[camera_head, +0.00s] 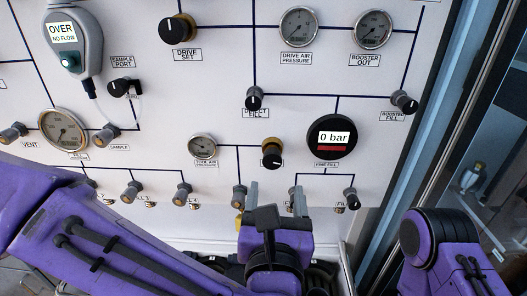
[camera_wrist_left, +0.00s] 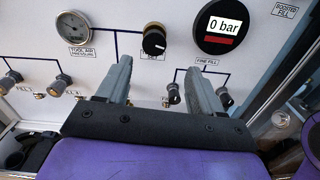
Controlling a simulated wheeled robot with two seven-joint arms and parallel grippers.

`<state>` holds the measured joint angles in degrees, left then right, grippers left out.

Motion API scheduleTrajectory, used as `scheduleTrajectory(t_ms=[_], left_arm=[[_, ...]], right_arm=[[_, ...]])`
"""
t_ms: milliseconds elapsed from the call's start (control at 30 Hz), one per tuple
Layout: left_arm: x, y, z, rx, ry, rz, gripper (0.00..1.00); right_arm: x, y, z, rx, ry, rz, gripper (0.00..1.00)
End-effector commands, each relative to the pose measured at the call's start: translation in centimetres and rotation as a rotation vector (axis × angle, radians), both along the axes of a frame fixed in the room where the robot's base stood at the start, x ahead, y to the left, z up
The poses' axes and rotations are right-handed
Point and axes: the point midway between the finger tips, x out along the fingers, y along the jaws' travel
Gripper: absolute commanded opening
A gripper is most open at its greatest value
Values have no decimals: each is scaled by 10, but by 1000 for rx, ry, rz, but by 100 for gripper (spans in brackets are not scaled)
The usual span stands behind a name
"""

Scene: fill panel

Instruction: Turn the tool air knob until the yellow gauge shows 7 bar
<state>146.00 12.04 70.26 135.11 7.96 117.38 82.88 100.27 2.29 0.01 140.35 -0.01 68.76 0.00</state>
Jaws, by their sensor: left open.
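My left gripper (camera_head: 276,196) is open and empty just below this knob. In the left wrist view its fingers (camera_wrist_left: 159,66) are spread wide, apart from the knob. My right gripper is out of view.
A black round display (camera_head: 331,137) reads 0 bar, labelled fine fill, right of the knob. Small valve knobs (camera_head: 239,196) line the row below, close to my left fingers. The drive set knob (camera_head: 179,28) is higher up. A glass door stands at right.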

Motion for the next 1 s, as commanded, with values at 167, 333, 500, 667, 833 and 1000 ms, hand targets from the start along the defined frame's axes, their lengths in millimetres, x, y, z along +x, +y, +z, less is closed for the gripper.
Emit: scheduleTrajectory(t_ms=[167,333,500,667,833,1000], left_arm=[[8,9,2,-81,2,31,66],[42,9,5,-78,4,34,66],[80,8,3,-76,3,30,66],[101,7,1,-76,2,25,66],[106,7,-2,-74,2,23,66],[106,7,-2,-74,2,23,60]], right_arm=[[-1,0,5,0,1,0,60],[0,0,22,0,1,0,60],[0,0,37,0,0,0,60],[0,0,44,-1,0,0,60],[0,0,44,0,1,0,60],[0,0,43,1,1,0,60]])
